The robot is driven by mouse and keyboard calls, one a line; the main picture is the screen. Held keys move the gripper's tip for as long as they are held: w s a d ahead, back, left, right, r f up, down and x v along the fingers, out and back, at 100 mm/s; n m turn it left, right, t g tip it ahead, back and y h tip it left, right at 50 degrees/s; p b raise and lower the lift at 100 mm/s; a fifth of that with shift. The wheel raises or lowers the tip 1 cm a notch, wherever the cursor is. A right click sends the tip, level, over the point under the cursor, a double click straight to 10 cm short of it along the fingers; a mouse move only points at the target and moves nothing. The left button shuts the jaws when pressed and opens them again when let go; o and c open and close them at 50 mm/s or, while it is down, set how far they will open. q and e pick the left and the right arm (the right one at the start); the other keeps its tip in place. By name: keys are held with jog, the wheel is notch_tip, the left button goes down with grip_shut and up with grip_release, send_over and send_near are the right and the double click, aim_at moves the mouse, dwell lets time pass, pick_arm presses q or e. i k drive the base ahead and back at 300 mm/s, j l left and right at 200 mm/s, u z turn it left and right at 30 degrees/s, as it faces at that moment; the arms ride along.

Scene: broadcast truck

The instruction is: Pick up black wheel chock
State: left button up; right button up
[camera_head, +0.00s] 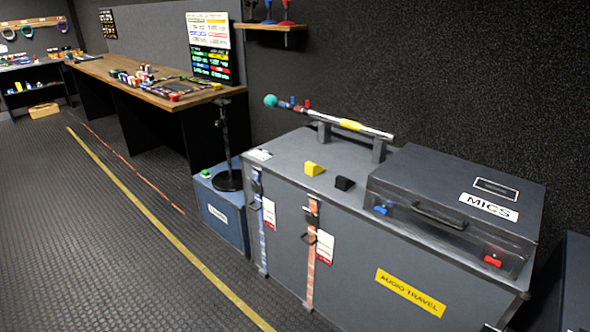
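The black wheel chock (344,183) is a small dark block on the top of the grey travel case (284,170) labelled "AUDIO TRAVEL". It lies between a yellow wheel chock (314,169) on its left and a "MICS" case on its right, with a small gap to each. Nothing covers it. Neither of my grippers is in view.
The "MICS" case (455,190) takes up the right of the case top. A boom pole (350,125) rests on supports along the back. A blue box (215,205) with a black stand (225,150) is to the left. The floor (90,250) in front is clear.

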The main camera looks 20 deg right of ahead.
aim_at(342, 183)
jog(key=i+z, duration=0.1)
jog(key=i, duration=0.35)
jog(key=i+j+z, duration=0.15)
jog(key=i, duration=0.3)
jog(key=i+j+z, duration=0.1)
jog(key=i, duration=0.35)
